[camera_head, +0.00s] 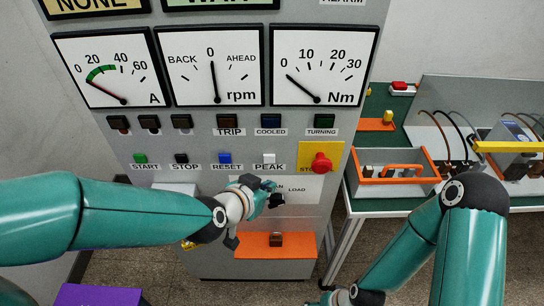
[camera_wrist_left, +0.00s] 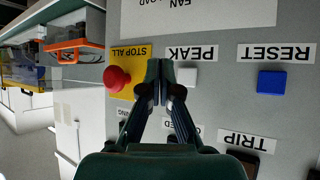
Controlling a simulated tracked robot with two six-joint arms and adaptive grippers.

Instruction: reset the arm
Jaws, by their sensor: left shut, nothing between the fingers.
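The grey soft starter panel (camera_head: 120,150) stands in front of me. Its button row has green START (camera_head: 140,158), black STOP (camera_head: 181,158), blue RESET (camera_head: 225,158) and white PEAK (camera_head: 269,158). A red mushroom button (camera_head: 320,162) sits on a yellow plate at the right. My left gripper (camera_head: 275,193) is shut and empty, below the PEAK button. In the upside-down left wrist view its closed fingertips (camera_wrist_left: 158,66) show between the white PEAK button (camera_wrist_left: 187,77) and the red mushroom button (camera_wrist_left: 117,78); the blue RESET button (camera_wrist_left: 272,82) is farther right. My right gripper is out of the picture.
Gauges for A (camera_head: 112,68), rpm (camera_head: 212,66) and Nm (camera_head: 323,65) sit above dark lamps, including TRIP (camera_head: 229,121). An orange shelf (camera_head: 300,243) juts out below. A bench with an orange-edged tray (camera_head: 395,181) stands right. A purple box (camera_head: 100,295) is lower left.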

